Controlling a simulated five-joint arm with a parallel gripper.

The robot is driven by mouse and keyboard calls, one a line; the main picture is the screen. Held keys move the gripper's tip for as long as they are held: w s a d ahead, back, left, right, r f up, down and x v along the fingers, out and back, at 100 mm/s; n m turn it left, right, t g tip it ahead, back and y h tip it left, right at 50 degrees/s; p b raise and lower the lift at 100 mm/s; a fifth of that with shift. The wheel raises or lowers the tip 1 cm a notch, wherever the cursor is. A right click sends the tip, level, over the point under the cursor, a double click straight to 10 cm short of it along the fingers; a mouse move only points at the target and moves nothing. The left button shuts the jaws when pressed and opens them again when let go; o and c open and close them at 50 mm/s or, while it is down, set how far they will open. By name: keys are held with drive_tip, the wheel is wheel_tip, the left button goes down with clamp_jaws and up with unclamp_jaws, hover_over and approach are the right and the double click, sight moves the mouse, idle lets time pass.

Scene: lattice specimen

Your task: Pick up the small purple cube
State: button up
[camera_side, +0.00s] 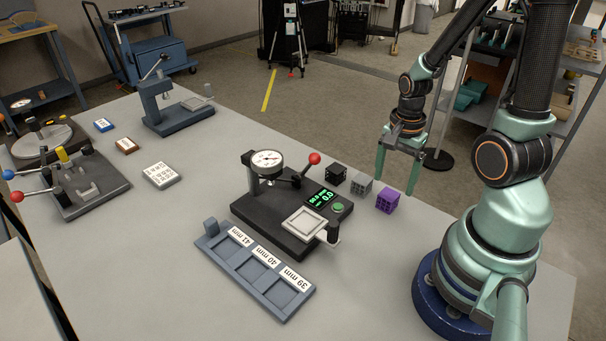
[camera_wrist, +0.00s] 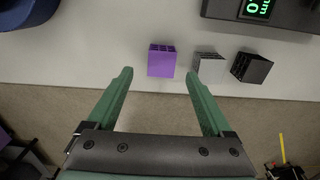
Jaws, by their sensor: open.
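The small purple cube (camera_side: 387,200) stands on the grey table, at the right end of a short row of lattice cubes. In the wrist view the purple cube (camera_wrist: 161,60) lies ahead of the fingertips, nearly between their lines. My gripper (camera_side: 397,182) has green fingers spread wide and empty. In the side view it is above the table near the purple cube. The fingers also show in the wrist view (camera_wrist: 158,73), apart from the cube.
A grey cube (camera_side: 361,184) and a black cube (camera_side: 335,175) stand beside the purple one. A dial gauge station (camera_side: 283,216) is left of them, with a labelled blue tray (camera_side: 262,295) in front. Other fixtures (camera_side: 84,187) and a press (camera_side: 178,117) stand farther left.

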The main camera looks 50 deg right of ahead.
sight(389, 194)
drive_tip(key=f, duration=0.3)
drive_tip(key=shift+a+f, duration=0.1)
drive_tip(key=shift+a, duration=0.15)
drive_tip(key=shift+w+f, duration=0.1)
drive_tip(key=shift+f, duration=0.85)
clamp_jaws()
drive_tip(key=shift+r, duration=0.15)
